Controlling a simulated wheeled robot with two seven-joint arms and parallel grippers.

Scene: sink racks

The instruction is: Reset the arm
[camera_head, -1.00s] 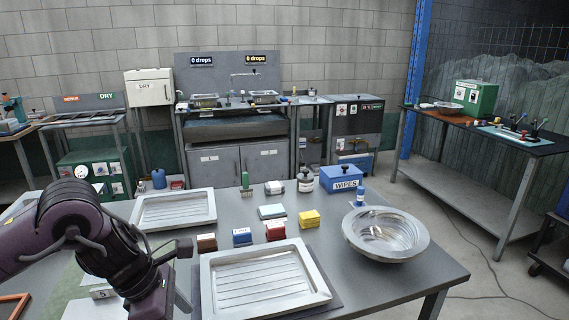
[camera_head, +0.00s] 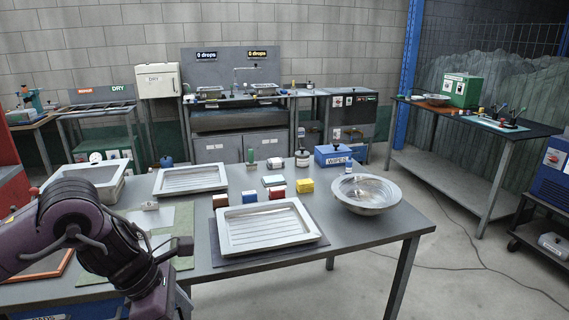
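My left arm comes in from the left, and its gripper (camera_head: 168,262) is over the near left part of the grey table (camera_head: 375,245). The fingers are seen from behind and partly cut off by the bottom edge, so I cannot tell whether they are open or shut. No object shows in the gripper. My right arm and gripper are not in view.
On the table are a near metal tray (camera_head: 268,228), another tray (camera_head: 190,179), a metal bowl (camera_head: 366,194), small coloured boxes (camera_head: 304,186) and a blue wipes box (camera_head: 333,158). A sink bench (camera_head: 237,112) stands behind.

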